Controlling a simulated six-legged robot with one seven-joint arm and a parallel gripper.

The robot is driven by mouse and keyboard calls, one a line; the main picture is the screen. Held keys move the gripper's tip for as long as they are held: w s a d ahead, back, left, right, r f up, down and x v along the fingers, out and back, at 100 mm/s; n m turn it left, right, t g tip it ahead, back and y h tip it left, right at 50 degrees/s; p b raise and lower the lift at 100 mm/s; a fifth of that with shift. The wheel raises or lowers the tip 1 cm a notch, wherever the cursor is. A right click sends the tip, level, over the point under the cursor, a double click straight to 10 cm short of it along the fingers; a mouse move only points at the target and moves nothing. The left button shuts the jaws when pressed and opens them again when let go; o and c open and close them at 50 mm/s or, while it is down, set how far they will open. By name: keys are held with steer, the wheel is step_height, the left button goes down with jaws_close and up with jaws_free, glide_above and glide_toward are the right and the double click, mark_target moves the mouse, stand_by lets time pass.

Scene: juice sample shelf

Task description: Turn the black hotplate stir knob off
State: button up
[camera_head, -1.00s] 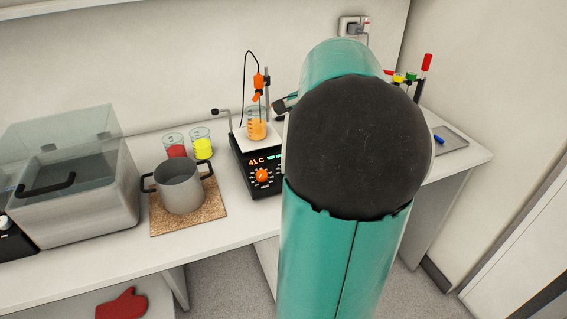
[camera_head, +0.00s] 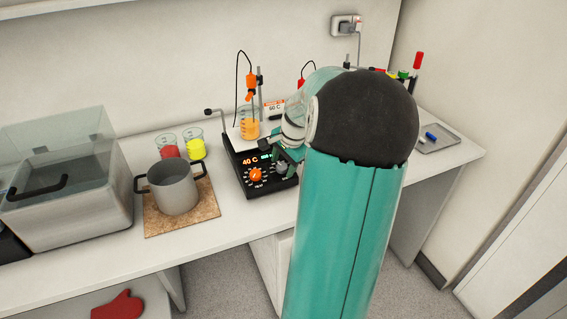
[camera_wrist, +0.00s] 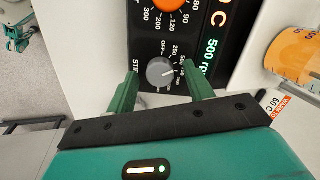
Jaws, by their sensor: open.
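The black hotplate (camera_head: 236,160) stands on the bench with a white top and a beaker of orange liquid (camera_head: 249,124) on it. Its display reads 40 C in the head view. An orange knob (camera_head: 255,175) marked HEAT is on its front. The grey stir knob (camera_wrist: 160,72) shows in the wrist view, with OFF and number marks around it and 500 rpm lit on the panel. My gripper (camera_wrist: 162,84) is open, its two green fingers on either side of the stir knob. I cannot tell whether they touch it. In the head view my arm hides part of the hotplate's right side.
A metal pot (camera_head: 175,187) on a cork mat (camera_head: 205,212) and beakers of red (camera_head: 167,150) and yellow liquid (camera_head: 195,149) stand left of the hotplate. A clear-lidded bath (camera_head: 75,215) is further left. A tray (camera_head: 440,143) with pens lies at the right.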

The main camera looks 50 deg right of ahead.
steer(key=c, duration=1)
steer(key=shift+o, duration=0.2)
steer(key=shift+n, duration=0.3)
steer(key=n, duration=0.5)
steer(key=shift+w+g, duration=0.1)
steer(key=shift+g, duration=0.2)
steer(key=n, duration=0.6)
steer(key=shift+g, duration=0.3)
steer(key=o, duration=1)
steer(key=shift+c, duration=0.2)
steer(key=shift+r, duration=0.15)
